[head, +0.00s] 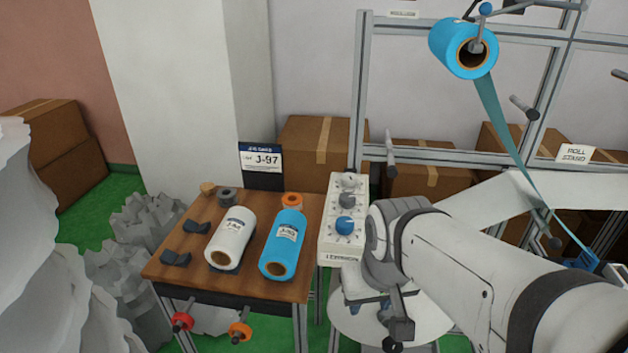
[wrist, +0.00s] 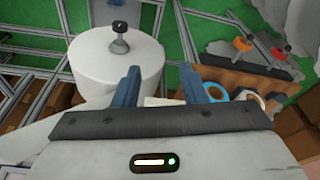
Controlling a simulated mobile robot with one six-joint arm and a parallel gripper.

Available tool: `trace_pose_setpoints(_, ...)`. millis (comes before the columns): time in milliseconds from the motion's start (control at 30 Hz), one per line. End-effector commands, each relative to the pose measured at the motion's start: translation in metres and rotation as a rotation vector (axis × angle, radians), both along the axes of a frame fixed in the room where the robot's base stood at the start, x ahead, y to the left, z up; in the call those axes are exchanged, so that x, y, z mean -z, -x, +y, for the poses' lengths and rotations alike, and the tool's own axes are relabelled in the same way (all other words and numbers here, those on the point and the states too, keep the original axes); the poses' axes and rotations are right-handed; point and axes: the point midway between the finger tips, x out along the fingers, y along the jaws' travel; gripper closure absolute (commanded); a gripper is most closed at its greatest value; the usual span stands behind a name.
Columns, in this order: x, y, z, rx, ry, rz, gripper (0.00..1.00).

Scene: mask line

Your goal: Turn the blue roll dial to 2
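The blue roll dial (head: 345,226) is the lowest of three dials on a white upright panel (head: 336,245) beside the wooden table. Its pointer and numbers are too small to read. A grey dial (head: 347,200) and a pale dial (head: 349,181) sit above it. My arm comes in from the right, and its wrist is just right of the panel. In the wrist view, my gripper (wrist: 162,76) has its two blue fingers wide apart with nothing between them. I cannot make out the dial in the wrist view. The gripper is apart from the blue dial.
A wooden table (head: 195,270) holds a white roll (head: 231,240) and a blue roll (head: 282,246). A metal frame (head: 358,100) carries a hanging blue roll (head: 460,50) with its web. A white cylinder (wrist: 117,80) with a black-topped spindle stands ahead in the wrist view.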

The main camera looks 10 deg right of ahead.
Motion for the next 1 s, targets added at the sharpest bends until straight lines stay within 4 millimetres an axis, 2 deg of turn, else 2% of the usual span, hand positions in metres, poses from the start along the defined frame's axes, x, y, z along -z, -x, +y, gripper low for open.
trace_pose_setpoints(33,-0.001,-0.001,0.000,-0.005,0.002,0.002,0.57)
trace_pose_setpoints(167,-0.012,-0.014,0.001,-0.072,0.028,0.028,0.46)
trace_pose_setpoints(200,-0.018,-0.022,-0.012,-0.126,0.044,0.044,0.43)
trace_pose_setpoints(267,-0.029,-0.037,-0.015,-0.207,0.075,0.077,0.41)
trace_pose_setpoints(400,-0.055,-0.085,-0.012,-0.462,0.169,0.178,0.41)
trace_pose_setpoints(533,-0.071,-0.133,-0.004,-0.712,0.253,0.283,0.41)
trace_pose_setpoints(700,-0.079,-0.186,0.008,-0.984,0.333,0.414,0.41)
trace_pose_setpoints(800,-0.079,-0.207,0.014,-1.096,0.362,0.472,0.41)
trace_pose_setpoints(1000,-0.076,-0.227,0.020,-1.205,0.388,0.532,0.41)
